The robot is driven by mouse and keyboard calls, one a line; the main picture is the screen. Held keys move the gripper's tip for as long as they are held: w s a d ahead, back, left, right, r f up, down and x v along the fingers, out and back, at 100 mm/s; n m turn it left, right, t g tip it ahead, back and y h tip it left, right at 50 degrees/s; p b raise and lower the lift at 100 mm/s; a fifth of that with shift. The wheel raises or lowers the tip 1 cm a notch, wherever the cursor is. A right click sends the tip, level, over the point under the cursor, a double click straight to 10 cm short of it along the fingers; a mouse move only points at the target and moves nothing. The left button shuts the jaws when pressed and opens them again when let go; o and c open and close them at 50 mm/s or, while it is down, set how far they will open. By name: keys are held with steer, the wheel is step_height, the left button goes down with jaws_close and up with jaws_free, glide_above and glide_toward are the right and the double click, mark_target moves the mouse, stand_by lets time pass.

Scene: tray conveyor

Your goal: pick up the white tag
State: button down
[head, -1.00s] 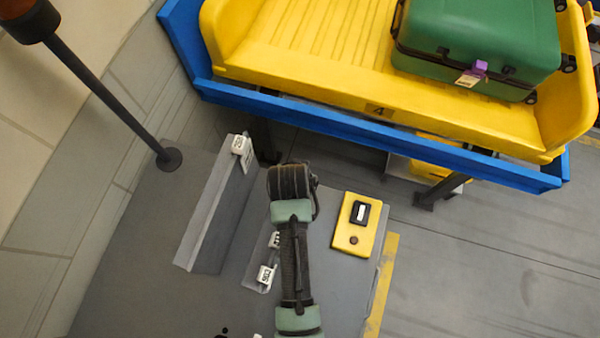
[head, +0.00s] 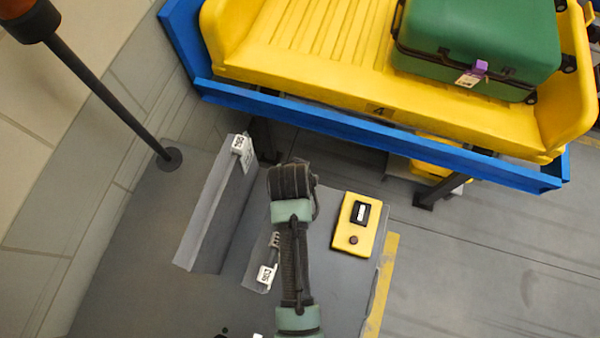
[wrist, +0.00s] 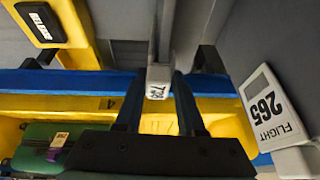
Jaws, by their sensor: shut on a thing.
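In the wrist view, my gripper (wrist: 158,76) has its two dark fingers closed on a small white tag (wrist: 159,91). Dark marks on the tag show upside down, too small to read surely. A grey upright strip runs up behind the tag. In the head view my gripper is hidden behind my arm, and I cannot tell which white piece there is the held tag.
A white "FLIGHT 265" card (wrist: 270,106) stands close on the right. A grey upright panel (head: 208,215) and a yellow box (head: 352,213) flank my arm. A yellow tray (head: 300,45) on a blue frame (head: 330,123) carries a green suitcase (head: 480,40).

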steer(key=shift+d+r, duration=0.1)
steer(key=shift+r, duration=0.7)
steer(key=r, duration=0.3)
steer(key=r+b, duration=0.1)
steer(key=r, duration=0.1)
steer(key=shift+d+r, duration=0.2)
steer(key=shift+r, duration=0.2)
steer(key=s+d+b, duration=0.1)
steer(key=s+d, duration=0.1)
steer(key=s, duration=0.4)
steer(key=s+d+b, duration=0.2)
steer(key=s, duration=0.5)
steer(key=shift+s+d+f+b, duration=0.15)
steer(key=shift+s+d+b, duration=0.05)
steer(key=shift+d+b, duration=0.1)
step_height(320, 180, up, 6)
steer(key=p, duration=0.8)
steer(key=shift+r, duration=0.25)
